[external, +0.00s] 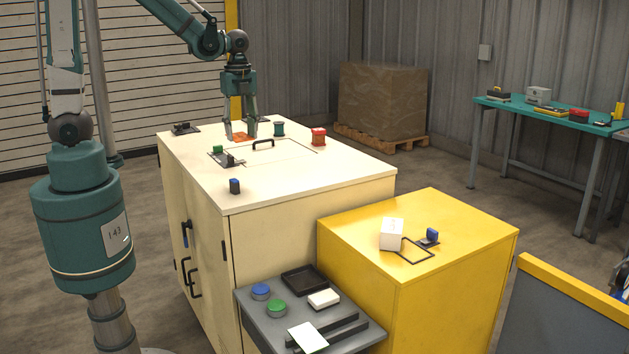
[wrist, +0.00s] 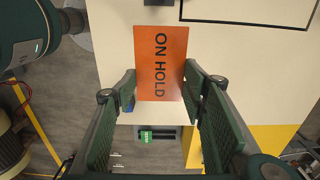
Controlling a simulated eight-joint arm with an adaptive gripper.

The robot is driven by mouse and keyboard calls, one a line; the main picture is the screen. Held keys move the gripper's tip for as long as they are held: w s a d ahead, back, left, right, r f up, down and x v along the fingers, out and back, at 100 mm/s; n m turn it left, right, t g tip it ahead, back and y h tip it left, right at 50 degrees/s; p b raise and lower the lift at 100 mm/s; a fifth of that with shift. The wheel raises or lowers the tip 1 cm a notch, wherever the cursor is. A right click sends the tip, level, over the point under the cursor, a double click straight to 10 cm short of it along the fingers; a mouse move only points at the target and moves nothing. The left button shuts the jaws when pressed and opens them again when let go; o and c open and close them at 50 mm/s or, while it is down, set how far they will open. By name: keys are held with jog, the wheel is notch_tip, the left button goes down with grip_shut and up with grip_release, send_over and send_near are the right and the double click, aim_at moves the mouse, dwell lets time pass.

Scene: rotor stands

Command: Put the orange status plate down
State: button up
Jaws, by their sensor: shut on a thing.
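The orange status plate (wrist: 158,48) is a flat rectangle marked "ON HOLD" in dark letters. In the wrist view it lies between the two fingertips of my gripper (wrist: 160,78), which is shut on its near end. In the external view my gripper (external: 242,134) points down over the far part of the cream cabinet top (external: 300,180). The plate (external: 239,137) shows there as a small orange patch between the fingers, at or just above the top. I cannot tell whether it touches the surface.
The front right of the top is clear. A lower yellow cabinet (external: 470,225) stands beside it.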

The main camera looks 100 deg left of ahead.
jog(key=shift+f, duration=1.75)
send_over(244, 176)
jog(key=shift+f, duration=2.9)
jog(key=shift+f, duration=0.1)
jog(key=shift+f, duration=2)
jog(key=shift+f+b, duration=0.2)
jog(key=shift+b, duration=0.2)
jog(key=o, duration=1.1)
jog(key=shift+r, duration=0.1)
jog(key=shift+r+p, duration=0.2)
jog(key=shift+p, duration=0.1)
